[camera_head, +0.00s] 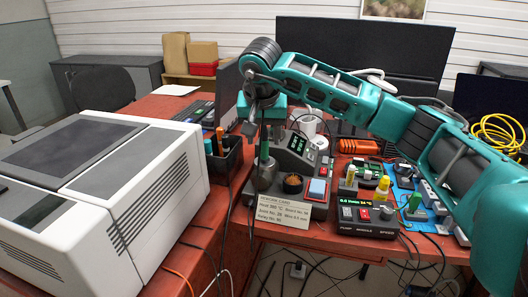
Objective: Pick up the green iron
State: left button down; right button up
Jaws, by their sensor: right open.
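The green iron (264,147) stands roughly upright in the stand (266,174) at the left end of a dark soldering station (297,148). Only part of its green handle shows; its lower end is hidden in the stand. My right gripper (259,122) points down from above, with its fingers open at the top of the iron. Whether the fingers are on both sides of the handle or touch it cannot be told. My left gripper is not in view.
A white card (281,208) stands in front of the station. A dark pen holder (222,158) and a large white machine (95,195) are to the left. A pump module (365,216), green and yellow-handled tools and a blue mat are to the right. Loose cables hang in front.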

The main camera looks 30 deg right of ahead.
aim_at(265, 141)
jog(key=x, duration=0.3)
jog(key=b+x, duration=0.1)
jog(key=x, duration=0.1)
jog(key=shift+w+d+f, duration=0.1)
jog(key=shift+w+d, duration=0.25)
jog(key=shift+w, duration=0.05)
jog(key=shift+c, duration=0.2)
grip_shut()
